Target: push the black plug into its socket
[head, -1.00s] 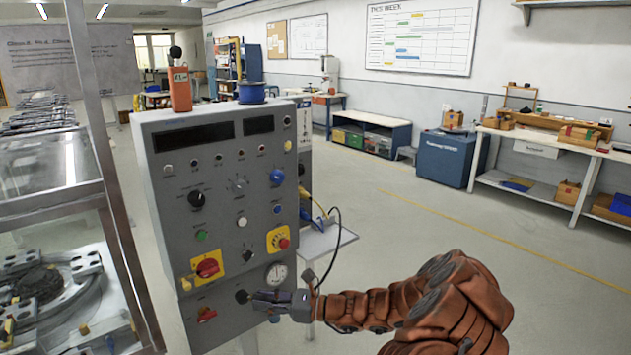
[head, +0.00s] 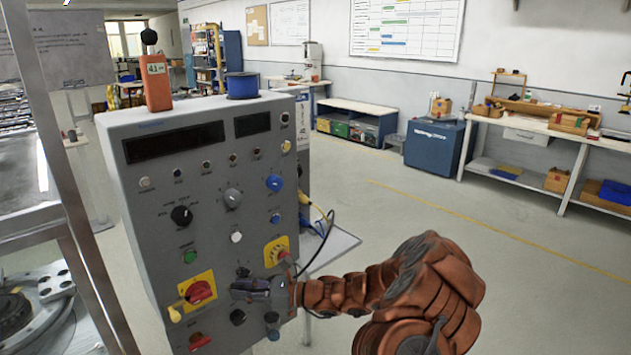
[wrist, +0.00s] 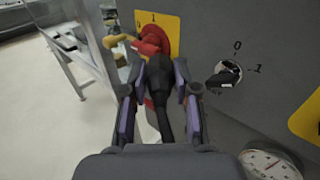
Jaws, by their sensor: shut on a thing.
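The black plug (wrist: 160,80) is between the two fingers of my gripper (wrist: 157,92) in the wrist view, with its narrower tail toward the camera. In the head view my gripper (head: 240,290) is in front of the lower part of the grey control panel (head: 150,220). There the plug is hard to tell from the dark fingers. Two dark round fittings, one at left (head: 238,317) and one at right (head: 271,318), show just below my gripper. I cannot tell which is the socket. The plug's front end appears in front of the red switch in the wrist view; contact cannot be told.
A red rotary switch (head: 200,291) on a yellow plate, with a yellow piece hanging from it, is left of my gripper. A red knob (head: 276,254) is above right. A black key switch (wrist: 225,75) and a gauge (wrist: 268,165) are close by. A metal frame (head: 60,180) stands left.

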